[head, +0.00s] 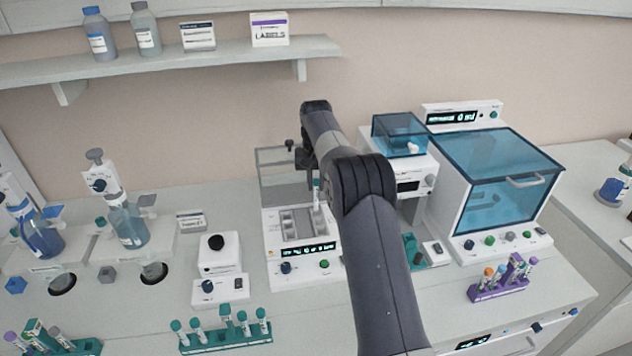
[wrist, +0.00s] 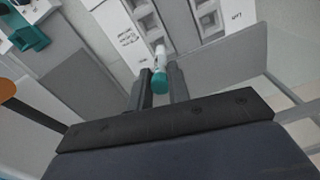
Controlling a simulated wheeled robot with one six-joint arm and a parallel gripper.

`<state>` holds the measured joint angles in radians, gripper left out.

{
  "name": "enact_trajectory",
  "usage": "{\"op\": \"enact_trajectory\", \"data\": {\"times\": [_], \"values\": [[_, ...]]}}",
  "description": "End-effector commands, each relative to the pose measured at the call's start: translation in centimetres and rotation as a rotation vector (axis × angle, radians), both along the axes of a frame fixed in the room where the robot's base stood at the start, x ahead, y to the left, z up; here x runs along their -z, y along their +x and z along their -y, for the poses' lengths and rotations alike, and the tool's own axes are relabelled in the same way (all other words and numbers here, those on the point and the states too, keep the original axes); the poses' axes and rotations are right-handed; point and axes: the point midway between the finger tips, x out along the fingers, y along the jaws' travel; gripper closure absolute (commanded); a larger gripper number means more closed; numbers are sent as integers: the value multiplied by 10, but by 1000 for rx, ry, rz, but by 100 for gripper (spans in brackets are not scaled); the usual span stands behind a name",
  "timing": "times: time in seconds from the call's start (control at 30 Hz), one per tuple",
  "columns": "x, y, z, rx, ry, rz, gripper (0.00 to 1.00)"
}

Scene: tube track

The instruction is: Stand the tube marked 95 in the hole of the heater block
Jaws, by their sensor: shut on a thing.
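My gripper (wrist: 160,86) is shut on a tube (wrist: 160,54) with a teal cap (wrist: 159,82), gripped at the cap, its pale body pointing away from the wrist camera. The tube's number is not readable. In the head view the tube (head: 316,192) hangs upright above the right part of the heater block (head: 273,243), a white unit with grey wells, a lit display and a raised clear lid. My arm partly covers the gripper and the unit's right side. In the wrist view the heater's white top (wrist: 120,36) and square grey wells (wrist: 206,14) lie beyond the tube. Contact with a hole cannot be told.
The clear lid (head: 284,168) stands behind the wells. A small white mixer (head: 219,262) is left, a teal rack of tubes (head: 226,338) in front. A blue-lidded machine (head: 500,180) and a purple rack (head: 498,291) are right. A shelf (head: 180,62) hangs above.

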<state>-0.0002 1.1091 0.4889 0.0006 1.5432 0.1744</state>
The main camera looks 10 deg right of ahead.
Motion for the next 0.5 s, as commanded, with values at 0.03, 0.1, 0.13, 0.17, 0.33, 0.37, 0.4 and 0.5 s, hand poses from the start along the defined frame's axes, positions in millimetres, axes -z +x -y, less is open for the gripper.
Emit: {"op": "enact_trajectory", "data": {"times": [0.03, 0.1, 0.13, 0.17, 0.33, 0.37, 0.4, 0.5], "values": [[1, 0, 0, 0, 0, 0, 95], [3, 0, 0, 0, 0, 0, 95], [3, 0, 0, 0, 0, 0, 95], [4, 0, 0, 0, 0, 0, 95], [5, 0, 0, 0, 0, -1, 95], [5, 0, 0, 0, 0, -1, 95], [6, 0, 0, 0, -1, -2, 95], [7, 0, 0, 0, 0, -3, 95]]}}
